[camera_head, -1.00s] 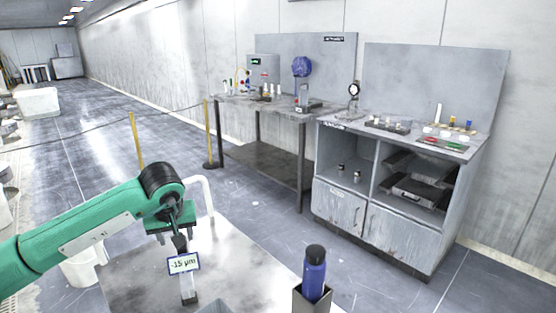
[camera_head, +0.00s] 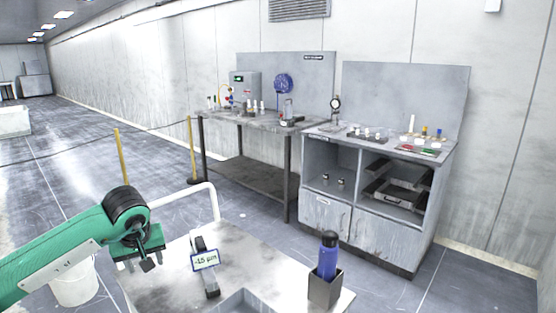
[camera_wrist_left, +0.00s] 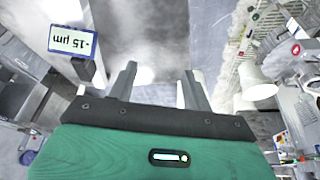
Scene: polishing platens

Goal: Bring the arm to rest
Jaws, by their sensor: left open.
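My left arm (camera_head: 70,255) is green and comes in from the left of the head view. Its gripper (camera_head: 146,264) hangs by the left edge of the near metal table, left of the gauge and apart from it. In the left wrist view the two grey fingers (camera_wrist_left: 158,82) stand apart with nothing between them. The gauge with a "-15 µm" display (camera_head: 205,260) stands on the near table; the display also shows upside down at the upper left of the left wrist view (camera_wrist_left: 72,40). My right gripper is not in view.
A blue bottle (camera_head: 328,255) stands in a grey holder (camera_head: 324,288) on the near table (camera_head: 170,290). A white bent rail (camera_head: 185,191) rises behind it. A white bucket (camera_head: 75,287) is below my arm. A workbench (camera_head: 245,118) and cabinet (camera_head: 325,215) stand beyond open floor.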

